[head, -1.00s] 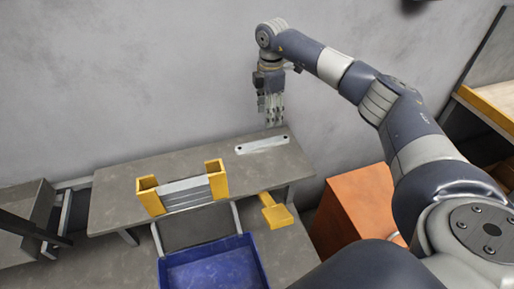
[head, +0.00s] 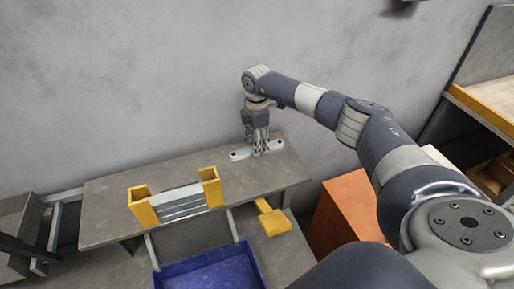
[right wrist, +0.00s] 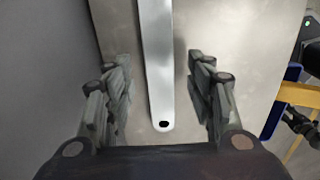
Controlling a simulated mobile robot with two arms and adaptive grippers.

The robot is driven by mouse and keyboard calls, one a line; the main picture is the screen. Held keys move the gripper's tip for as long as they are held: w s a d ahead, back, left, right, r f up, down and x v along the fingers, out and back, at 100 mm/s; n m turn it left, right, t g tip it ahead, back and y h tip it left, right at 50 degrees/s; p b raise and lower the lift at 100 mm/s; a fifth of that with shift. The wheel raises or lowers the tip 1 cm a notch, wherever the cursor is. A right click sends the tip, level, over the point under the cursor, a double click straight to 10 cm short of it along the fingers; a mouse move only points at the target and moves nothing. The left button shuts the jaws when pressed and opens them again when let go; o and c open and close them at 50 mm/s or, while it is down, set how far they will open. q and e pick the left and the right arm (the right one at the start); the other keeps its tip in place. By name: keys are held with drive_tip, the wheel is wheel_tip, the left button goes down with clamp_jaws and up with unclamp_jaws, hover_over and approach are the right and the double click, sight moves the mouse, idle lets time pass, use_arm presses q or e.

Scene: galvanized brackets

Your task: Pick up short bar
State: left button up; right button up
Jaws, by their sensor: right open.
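The short bar (head: 240,154) is a flat, light grey metal strip with holes, lying on the grey bench top near the wall. My right gripper (head: 261,152) is just above it, pointing down, and hides part of it in the head view. In the right wrist view the bar (right wrist: 157,70) runs lengthwise between the two open fingers of the gripper (right wrist: 160,95), with a gap on each side. One rounded end with a dark hole shows near the palm. My left gripper is not in view.
A yellow holder (head: 144,208) with several grey bars (head: 178,201) stands on the bench to the left. A yellow block (head: 273,222) and a blue bin (head: 208,272) are in front. An orange box (head: 350,210) stands at the right. The wall is close behind the bench.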

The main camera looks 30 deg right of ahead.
drive_tip(key=shift+d+f, duration=0.1)
drive_tip(key=shift+f, duration=0.75)
drive_tip(key=shift+r, duration=0.1)
clamp_jaws()
